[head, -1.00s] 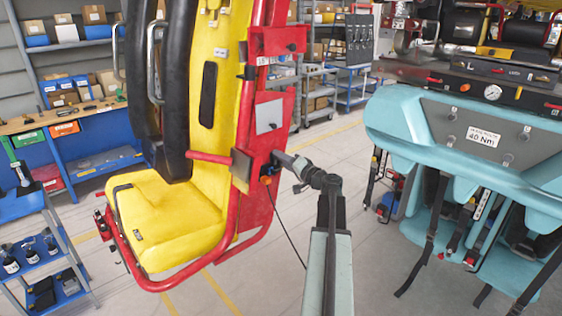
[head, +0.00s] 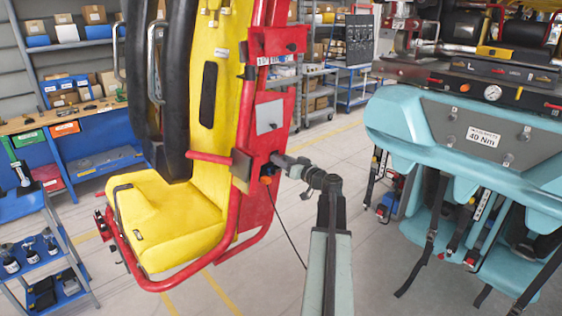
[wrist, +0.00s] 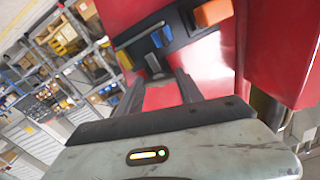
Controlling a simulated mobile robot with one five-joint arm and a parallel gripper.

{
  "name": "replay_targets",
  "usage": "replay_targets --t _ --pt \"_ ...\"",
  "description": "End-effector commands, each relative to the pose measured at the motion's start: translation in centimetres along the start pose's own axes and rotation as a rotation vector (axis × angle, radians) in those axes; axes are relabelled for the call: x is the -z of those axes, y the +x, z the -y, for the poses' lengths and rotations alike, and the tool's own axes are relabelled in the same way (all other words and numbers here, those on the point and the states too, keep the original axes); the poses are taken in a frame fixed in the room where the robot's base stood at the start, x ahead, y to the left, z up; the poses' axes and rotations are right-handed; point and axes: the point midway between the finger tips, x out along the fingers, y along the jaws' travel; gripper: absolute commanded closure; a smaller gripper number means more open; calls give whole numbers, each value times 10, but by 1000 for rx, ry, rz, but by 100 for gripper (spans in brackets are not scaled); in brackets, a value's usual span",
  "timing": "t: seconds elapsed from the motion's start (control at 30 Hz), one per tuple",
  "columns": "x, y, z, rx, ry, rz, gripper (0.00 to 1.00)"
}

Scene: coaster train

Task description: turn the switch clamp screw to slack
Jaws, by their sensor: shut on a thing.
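My gripper (head: 277,162) reaches the red side panel (head: 262,205) of the yellow coaster seat in the head view. In the wrist view its two dark fingers (wrist: 158,88) come together at a small grey piece (wrist: 153,63), which seems to be the switch clamp screw. The jaws are shut on it, though the fingertips hide much of the contact. It sits at the lower edge of a black switch mount with blue parts (wrist: 161,37). An orange block (wrist: 212,12) is beside it and also shows just below my gripper in the head view (head: 266,180).
The red seat frame stands close around my gripper, with a red part (wrist: 283,50) at right in the wrist view. A thin dark cable hangs below. A teal seat unit (head: 400,125) is to the right. Grey floor lies open between.

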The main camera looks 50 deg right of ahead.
Motion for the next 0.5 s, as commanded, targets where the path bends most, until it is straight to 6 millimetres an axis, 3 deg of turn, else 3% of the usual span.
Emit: replay_targets --t 0.5 --pt "-1 0 0 1 -69 3 97"
